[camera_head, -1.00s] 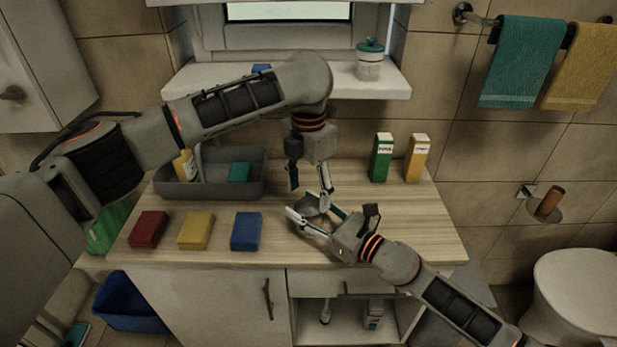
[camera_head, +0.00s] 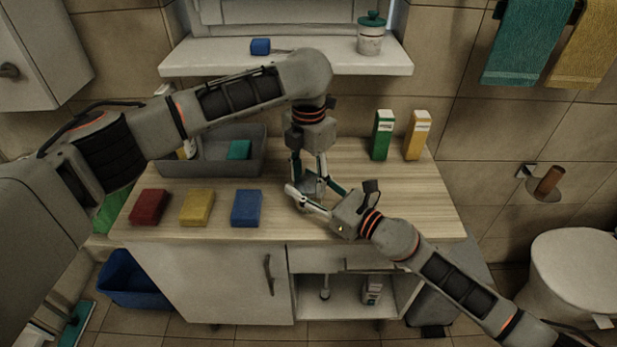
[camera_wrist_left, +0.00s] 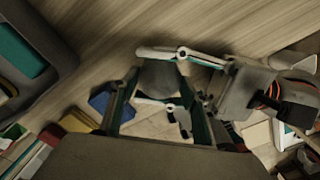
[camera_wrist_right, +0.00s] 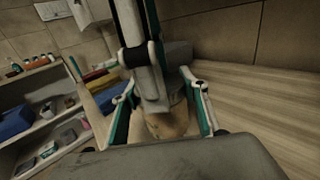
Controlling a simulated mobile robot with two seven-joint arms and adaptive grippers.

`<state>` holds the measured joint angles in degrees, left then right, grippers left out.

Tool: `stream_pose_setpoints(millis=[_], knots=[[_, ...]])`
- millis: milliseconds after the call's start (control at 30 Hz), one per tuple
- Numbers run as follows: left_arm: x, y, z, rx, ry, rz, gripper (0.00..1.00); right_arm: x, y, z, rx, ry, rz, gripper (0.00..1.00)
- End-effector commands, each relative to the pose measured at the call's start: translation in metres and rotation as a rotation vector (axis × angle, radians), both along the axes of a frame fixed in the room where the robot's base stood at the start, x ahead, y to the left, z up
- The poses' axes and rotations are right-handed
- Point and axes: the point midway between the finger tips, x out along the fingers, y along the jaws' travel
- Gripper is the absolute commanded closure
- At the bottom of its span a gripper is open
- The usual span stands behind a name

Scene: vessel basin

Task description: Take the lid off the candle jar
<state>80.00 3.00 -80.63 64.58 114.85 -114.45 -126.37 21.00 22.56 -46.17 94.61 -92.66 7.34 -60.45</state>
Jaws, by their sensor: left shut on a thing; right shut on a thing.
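The candle jar (camera_wrist_right: 168,122) is pale beige in the right wrist view, low between my right gripper's fingers. Its grey lid (camera_wrist_left: 160,80) shows from above in the left wrist view, between my left gripper's fingers. In the head view the jar and lid are mostly hidden by the fingers. My left gripper (camera_head: 309,178) points down from above and is shut on the lid. My right gripper (camera_head: 314,200) comes in low from the right and is shut on the jar. The lid appears to be on the jar; I cannot tell whether a gap shows.
Red (camera_head: 149,207), yellow (camera_head: 197,207) and blue (camera_head: 246,208) blocks lie left on the counter (camera_head: 400,215). A grey basin (camera_head: 213,168) stands behind them. Green (camera_head: 382,135) and yellow (camera_head: 417,135) cartons stand at the back right. A teal-lidded jar (camera_head: 370,36) stands on the sill.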

Motion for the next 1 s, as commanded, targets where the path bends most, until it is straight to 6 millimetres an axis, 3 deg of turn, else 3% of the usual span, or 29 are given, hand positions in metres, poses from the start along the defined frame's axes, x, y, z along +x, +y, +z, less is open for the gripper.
stream_pose_setpoints(millis=[300,600,633,667,1000], knots=[[0.0002,0.0001,0.0000,-0.001,0.001,0.279,0.80,0.0005,-0.0005,-0.0003,-0.001,-0.001,-0.002,1.00],[0.0001,0.0001,0.0001,-0.002,0.001,0.294,0.81,0.0006,-0.0008,-0.0003,-0.001,-0.001,-0.003,1.00],[0.0001,0.0001,0.0001,-0.001,0.001,0.293,0.47,0.0007,-0.0009,-0.0002,-0.001,-0.001,-0.003,1.00],[0.0002,0.0002,0.0001,-0.001,0.001,0.293,0.39,0.0006,-0.0008,-0.0002,-0.001,-0.001,-0.003,1.00],[0.0002,0.0001,0.0006,-0.001,0.001,0.290,0.38,0.0003,-0.0004,-0.0002,-0.001,-0.001,-0.001,1.00]])
